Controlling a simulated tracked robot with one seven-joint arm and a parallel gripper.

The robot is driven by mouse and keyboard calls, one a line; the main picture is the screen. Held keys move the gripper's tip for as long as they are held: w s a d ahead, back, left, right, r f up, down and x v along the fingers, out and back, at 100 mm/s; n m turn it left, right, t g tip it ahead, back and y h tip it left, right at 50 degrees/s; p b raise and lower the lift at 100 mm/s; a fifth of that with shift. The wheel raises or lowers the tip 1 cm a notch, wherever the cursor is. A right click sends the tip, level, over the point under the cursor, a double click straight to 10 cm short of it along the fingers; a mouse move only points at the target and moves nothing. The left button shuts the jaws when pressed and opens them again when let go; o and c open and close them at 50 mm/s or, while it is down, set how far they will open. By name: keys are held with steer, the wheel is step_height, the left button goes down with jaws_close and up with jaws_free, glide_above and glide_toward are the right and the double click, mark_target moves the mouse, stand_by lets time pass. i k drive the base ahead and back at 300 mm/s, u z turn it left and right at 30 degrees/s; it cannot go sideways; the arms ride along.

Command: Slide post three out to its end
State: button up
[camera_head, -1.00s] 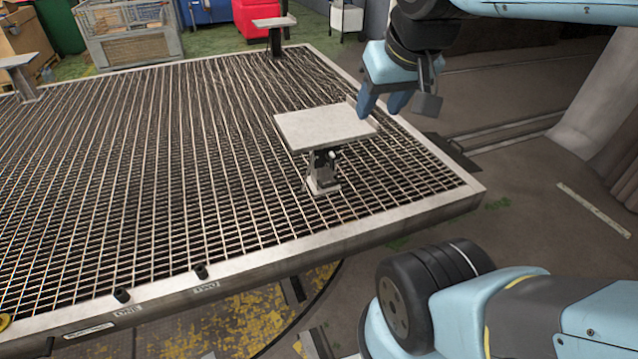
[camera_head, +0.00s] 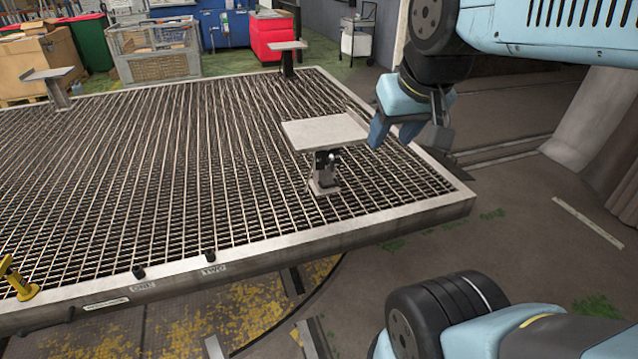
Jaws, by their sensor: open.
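Three posts with flat pale top plates stand on the grated table; I cannot read a number on any of them. The nearest post (camera_head: 322,180) is upright near the table's right side, its plate (camera_head: 325,132) facing up. A second post (camera_head: 287,62) stands at the back and a third (camera_head: 58,94) at the far left. My gripper (camera_head: 392,138) points down with blue fingers apart and empty. In the picture it is just right of the nearest plate's edge; contact is not visible.
The table's pale front rim (camera_head: 240,262) carries labels ONE and TWO beside black knobs (camera_head: 208,255). A yellow handle (camera_head: 18,280) stands at its left. A wire crate (camera_head: 152,50), red bin (camera_head: 272,35) and white cart (camera_head: 357,37) are behind. Floor right of the table is mostly clear.

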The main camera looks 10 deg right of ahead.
mark_target(324, 182)
steer(key=u, duration=0.1)
steer(key=i, duration=1)
